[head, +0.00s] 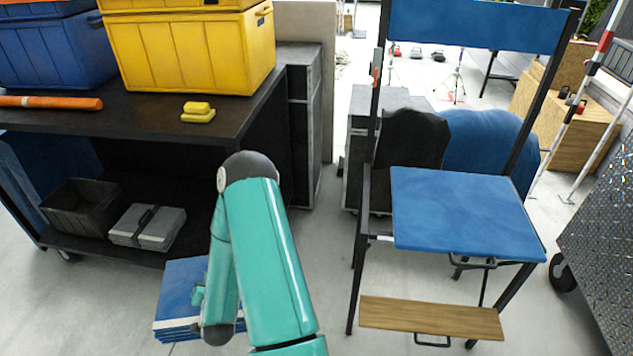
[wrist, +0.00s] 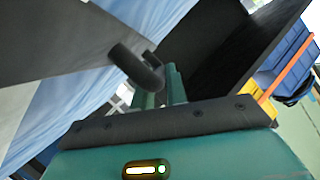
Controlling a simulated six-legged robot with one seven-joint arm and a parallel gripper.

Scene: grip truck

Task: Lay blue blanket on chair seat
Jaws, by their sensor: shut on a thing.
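The blue blanket (head: 180,290) is a folded, flat stack with layered edges. It shows low in the head view, left of my teal arm and partly hidden behind it. My gripper (head: 199,296) is at the blanket's right part and shut on it; the fingertips are small and partly hidden by my arm. In the wrist view my gripper (wrist: 150,80) is close against a pale blue surface (wrist: 75,95), with a grey flat piece beside it. The tall folding chair stands to the right, its blue seat (head: 465,212) flat and bare, apart from my gripper.
A dark cart (head: 240,115) at left carries yellow and blue crates; its lower shelf holds a black bin (head: 85,205) and grey cases. The chair has a blue backrest (head: 475,25) and wooden footrest (head: 430,317). Floor between cart and chair is clear.

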